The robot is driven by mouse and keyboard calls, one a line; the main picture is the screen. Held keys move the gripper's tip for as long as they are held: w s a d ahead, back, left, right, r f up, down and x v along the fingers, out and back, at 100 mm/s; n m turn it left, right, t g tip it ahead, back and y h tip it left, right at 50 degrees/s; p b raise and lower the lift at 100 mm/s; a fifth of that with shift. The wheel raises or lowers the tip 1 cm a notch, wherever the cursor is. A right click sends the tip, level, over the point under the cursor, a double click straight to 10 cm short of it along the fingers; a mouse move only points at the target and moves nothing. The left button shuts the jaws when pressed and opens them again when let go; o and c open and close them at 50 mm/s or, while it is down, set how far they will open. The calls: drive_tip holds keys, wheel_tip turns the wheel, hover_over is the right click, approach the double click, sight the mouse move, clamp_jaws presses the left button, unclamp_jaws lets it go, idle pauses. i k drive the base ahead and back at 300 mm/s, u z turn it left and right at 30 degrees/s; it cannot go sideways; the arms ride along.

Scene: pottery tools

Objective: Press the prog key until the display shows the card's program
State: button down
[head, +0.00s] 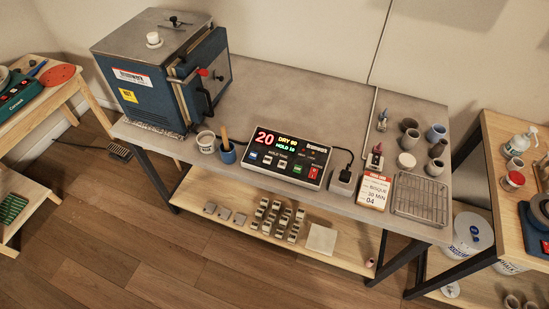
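The kiln controller (287,158) lies on the grey bench top near its front edge. Its lit display (275,140) shows a red 20, with yellow text like DRY and green text like HOLD beside it; the small figures are hard to read. A row of keys (267,160) runs below the display, with a red switch (313,173) at the right end. The key labels are too small to read, so I cannot tell which is prog. The card (374,191) stands to the right and reads BISQUE, 30 MIN, 04. My gripper is not in view.
A blue kiln (165,70) stands at the back left. A white cup (206,142) and a blue pot with a handle (226,152) stand left of the controller. A power adapter (343,181) and a wire rack (421,197) are to its right. The bench behind is clear.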

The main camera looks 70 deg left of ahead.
sight(253, 156)
drive_tip(key=u, duration=0.25)
drive_tip(key=k, duration=0.1)
drive_tip(key=z, duration=1.4)
drive_tip(key=i, duration=0.15)
drive_tip(key=u, duration=3.05)
drive_tip(key=i, duration=0.15)
drive_tip(key=z, duration=0.25)
